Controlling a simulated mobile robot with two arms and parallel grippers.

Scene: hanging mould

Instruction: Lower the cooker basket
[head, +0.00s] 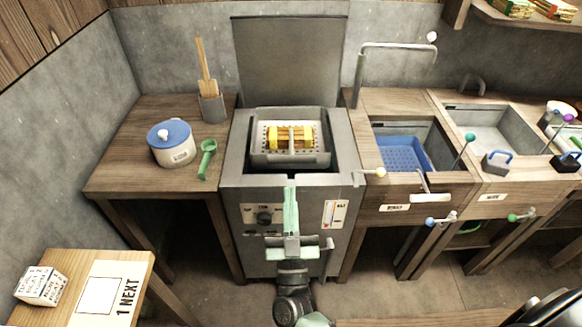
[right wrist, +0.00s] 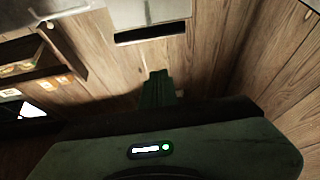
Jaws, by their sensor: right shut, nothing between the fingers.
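The cooker (head: 250,195) is a grey metal box with a raised lid (head: 290,60) at its back. The cooker basket (head: 256,157), a grey perforated tray, sits high in the cooker's open top. Yellow blocks (head: 277,138) lie in it, with a grey bar across their middle. My right gripper (head: 290,192) is shut and empty in front of the cooker, its green fingers pointing up toward the basket and apart from it in the picture. The closed green fingers also show in the right wrist view (right wrist: 157,88), against wooden planks. My left gripper is not in view.
Left of the cooker, a wooden counter holds a blue-lidded pot (head: 171,143), a green scoop (head: 207,158) and a utensil holder (head: 211,107). To the right are a blue basin (head: 402,155), a bent pipe (head: 395,46) and a sink (head: 497,135). A small table (head: 140,262) stands front left.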

